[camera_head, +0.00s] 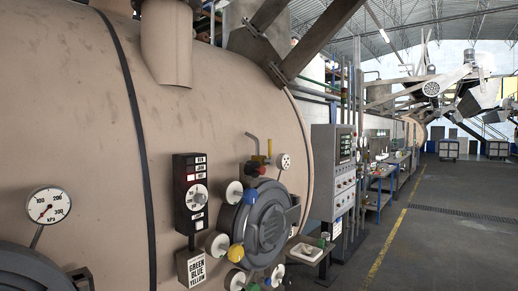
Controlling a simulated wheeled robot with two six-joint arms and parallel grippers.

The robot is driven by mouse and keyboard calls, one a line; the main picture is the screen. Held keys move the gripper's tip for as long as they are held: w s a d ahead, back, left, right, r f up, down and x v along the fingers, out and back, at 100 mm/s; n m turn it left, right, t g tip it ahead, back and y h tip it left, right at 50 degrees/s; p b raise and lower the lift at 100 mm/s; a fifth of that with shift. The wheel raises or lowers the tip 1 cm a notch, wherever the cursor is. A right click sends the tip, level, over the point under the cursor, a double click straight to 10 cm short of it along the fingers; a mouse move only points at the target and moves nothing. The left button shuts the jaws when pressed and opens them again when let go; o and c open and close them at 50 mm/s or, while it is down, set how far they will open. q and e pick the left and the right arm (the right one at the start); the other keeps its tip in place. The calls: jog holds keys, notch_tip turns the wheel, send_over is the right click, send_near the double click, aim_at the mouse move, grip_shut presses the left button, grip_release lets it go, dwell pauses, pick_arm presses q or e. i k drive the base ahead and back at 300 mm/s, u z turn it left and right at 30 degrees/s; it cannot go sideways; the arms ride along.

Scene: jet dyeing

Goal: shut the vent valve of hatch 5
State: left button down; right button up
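A round grey hatch (264,222) sits closed on the side of the large beige vessel (215,90), right of centre. No number 5 is readable on it. Above it is a small bent pipe fitting (252,138) with a yellow upright part (269,148) and a red part beside it. This may be the vent valve; I cannot tell its position. A small dial (284,161) stands to its right. Neither gripper shows.
A kPa gauge (48,205) stands above another hatch (30,270). A small tray (306,252) and grey cabinet (334,170) stand right. The floor (440,240) there is clear.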

aim_at(270, 148)
jog(key=u, duration=0.2)
jog(key=i, duration=0.9)
jog(key=z, duration=0.1)
